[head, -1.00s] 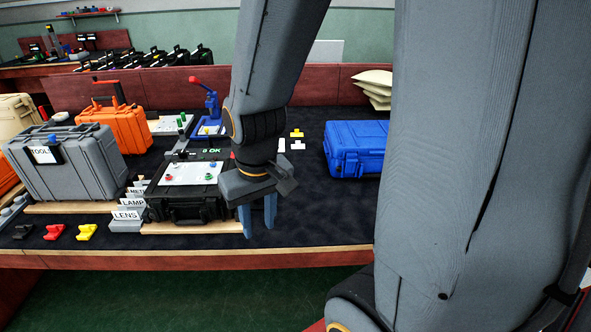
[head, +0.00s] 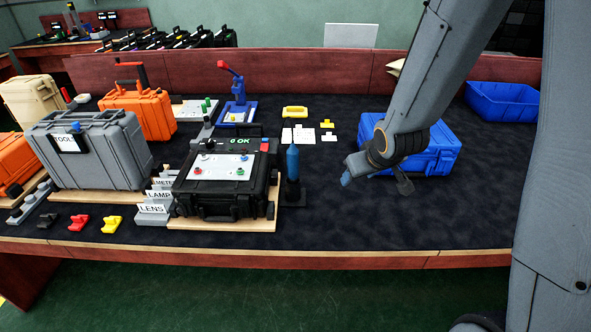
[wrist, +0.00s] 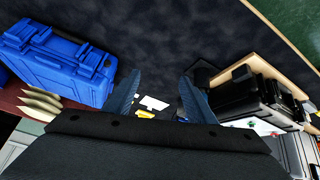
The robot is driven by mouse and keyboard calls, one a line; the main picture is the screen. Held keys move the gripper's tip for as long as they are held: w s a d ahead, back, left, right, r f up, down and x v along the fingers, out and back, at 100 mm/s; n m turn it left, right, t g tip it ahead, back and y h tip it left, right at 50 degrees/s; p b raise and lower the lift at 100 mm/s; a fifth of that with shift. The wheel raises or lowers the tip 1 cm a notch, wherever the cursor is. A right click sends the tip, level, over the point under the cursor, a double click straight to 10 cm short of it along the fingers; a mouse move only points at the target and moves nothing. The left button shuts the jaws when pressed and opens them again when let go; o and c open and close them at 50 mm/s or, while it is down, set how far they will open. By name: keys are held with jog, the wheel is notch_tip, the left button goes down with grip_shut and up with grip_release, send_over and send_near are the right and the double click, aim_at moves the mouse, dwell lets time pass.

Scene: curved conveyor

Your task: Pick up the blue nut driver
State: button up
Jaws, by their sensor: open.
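The blue nut driver (head: 292,163) stands upright in a small black holder (head: 292,197) in the head view, just right of the black case. My gripper (head: 350,175) is above the table to the right of the driver, apart from it, in front of the blue case. In the wrist view my gripper (wrist: 160,85) has its two blue fingers spread with nothing held between them. I cannot clearly make out the driver in the wrist view; the right finger may hide it.
The black case (head: 220,205) with its white panel stands left of the driver. A blue case (head: 430,150) is behind my gripper, and a blue bin (head: 503,97) is at the back right. White blocks (head: 299,135) lie behind the driver. The front right tabletop (head: 400,220) is clear.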

aim_at(296, 156)
jog(key=w+a+n+t+y, duration=0.1)
jog(key=w+a+t+y, duration=0.1)
jog(key=a, duration=0.3)
jog(key=w+a+f+n+t+y+b, duration=0.1)
jog(key=w+a+n+t+y, duration=0.1)
jog(key=w+a+y, duration=0.2)
jog(key=w+a+f+n+t+y, duration=0.1)
jog(key=w+a+n+t+y, duration=0.1)
jog(key=w+a+y, duration=0.2)
jog(key=shift+a+y+b, duration=0.4)
jog(key=shift+a+y, duration=0.3)
jog(key=shift+a, duration=0.3)
jog(key=shift+r+p+x, duration=0.25)
jog(key=shift+p+x, duration=0.2)
jog(key=shift+x, duration=0.65)
jog(key=p+x, duration=0.2)
jog(key=x, duration=0.3)
jog(key=shift+w+r, duration=0.15)
jog(key=shift+w, duration=0.15)
grip_shut()
